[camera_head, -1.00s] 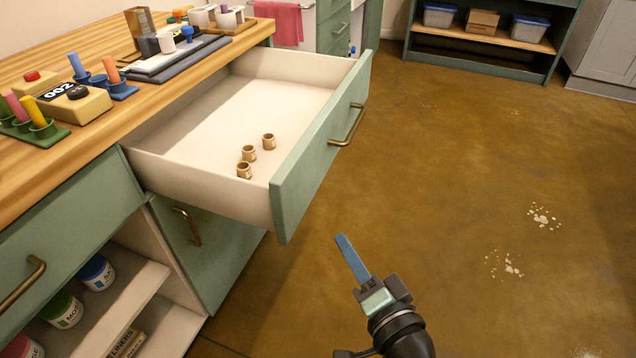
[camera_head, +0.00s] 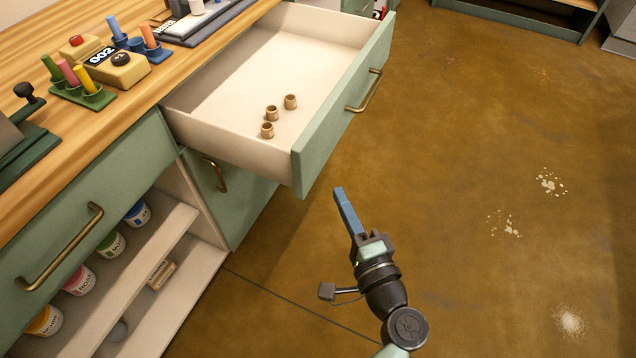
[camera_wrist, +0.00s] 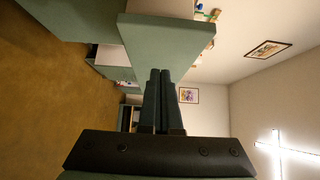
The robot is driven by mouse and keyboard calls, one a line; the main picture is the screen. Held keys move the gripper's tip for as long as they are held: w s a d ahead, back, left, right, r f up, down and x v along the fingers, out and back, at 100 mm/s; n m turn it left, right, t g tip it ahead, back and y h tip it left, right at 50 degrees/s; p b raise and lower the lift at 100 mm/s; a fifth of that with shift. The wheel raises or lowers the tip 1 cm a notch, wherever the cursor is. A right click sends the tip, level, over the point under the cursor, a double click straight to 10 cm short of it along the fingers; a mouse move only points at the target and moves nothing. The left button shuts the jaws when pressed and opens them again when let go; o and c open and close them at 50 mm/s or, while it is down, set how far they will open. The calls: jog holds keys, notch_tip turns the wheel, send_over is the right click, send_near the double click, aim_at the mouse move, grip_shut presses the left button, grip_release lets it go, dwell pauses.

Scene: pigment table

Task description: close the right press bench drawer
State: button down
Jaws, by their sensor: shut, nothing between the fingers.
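The right press bench drawer (camera_head: 240,138) is pulled far out from under the wooden bench top. Its green front (camera_head: 334,112) carries a brass bar handle (camera_head: 364,90). Several small brass-coloured rings or cups (camera_head: 271,113) stand inside on its pale floor. My gripper (camera_head: 341,192) is shut and empty, with its blue fingers just in front of the drawer front's near lower corner. A gap seems to show between them. In the wrist view the drawer front (camera_wrist: 160,45) is a green panel just beyond the shut fingertips (camera_wrist: 160,72); contact cannot be told.
A shut drawer with a brass handle (camera_head: 62,248) is at the left, above open shelves with paint jars (camera_head: 110,243). A green door (camera_head: 228,190) is below the open drawer. The bench top holds pigment sticks and a yellow box (camera_head: 118,70). The brown floor (camera_head: 470,200) at right is clear.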

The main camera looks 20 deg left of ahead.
aim_at(310, 169)
jog(key=a, duration=0.2)
jog(key=w+a, duration=0.1)
jog(key=a, duration=0.2)
jog(key=shift+w+a, duration=0.3)
jog(key=shift+w, duration=0.1)
